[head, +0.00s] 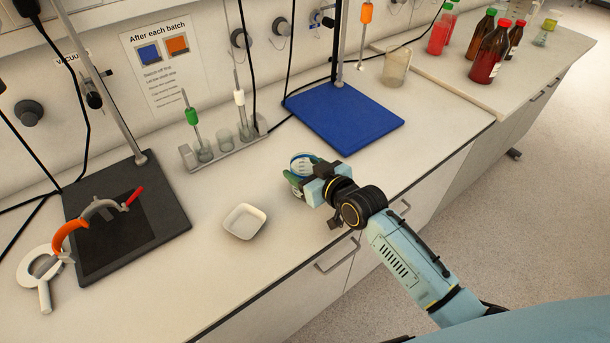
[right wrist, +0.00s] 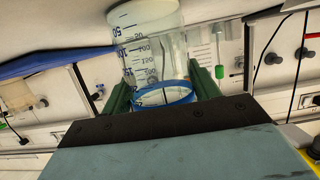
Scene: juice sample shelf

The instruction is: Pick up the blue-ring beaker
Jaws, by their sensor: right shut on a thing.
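The blue-ring beaker (head: 301,162) is a clear glass with a blue ring, near the front edge of the white bench in the head view. In the right wrist view the beaker (right wrist: 146,42) shows blue volume marks, with its blue ring close to the gripper body. My right gripper (head: 302,180) is shut on the beaker, its green fingers (right wrist: 162,88) on either side of the glass. I cannot tell whether the beaker's base touches the bench. My left gripper is not in view.
A white dish (head: 244,221) lies to the left of the beaker, and a blue mat (head: 345,115) lies behind it to the right. A rack (head: 228,150) with small vessels stands behind. Another beaker (head: 396,67) and several red bottles (head: 490,52) stand farther right.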

